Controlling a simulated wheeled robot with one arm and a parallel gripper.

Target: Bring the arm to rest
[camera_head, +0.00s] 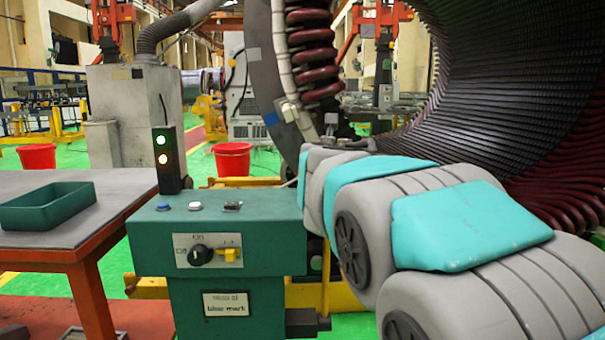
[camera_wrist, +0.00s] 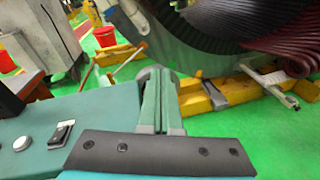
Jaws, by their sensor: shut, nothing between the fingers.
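My arm (camera_head: 470,225), grey with turquoise panels, reaches in from the right in the head view, its far end beside the right side of a green control box (camera_head: 150,255). My gripper's fingers are hidden behind the arm there. In the wrist view my gripper (camera_wrist: 158,78) shows as two green fingers pressed together, shut and empty, above a dark bolted plate. They point past the control box (camera_wrist: 75,110), which lies to their left, toward the stator's base and the green floor. I cannot tell whether they touch anything.
The large stator (camera_head: 500,90) with dark windings stands close behind my arm. A table (camera_head: 110,215) with a green tray (camera_head: 48,208) stands at left. A red bucket (camera_head: 232,160) stands on the floor behind.

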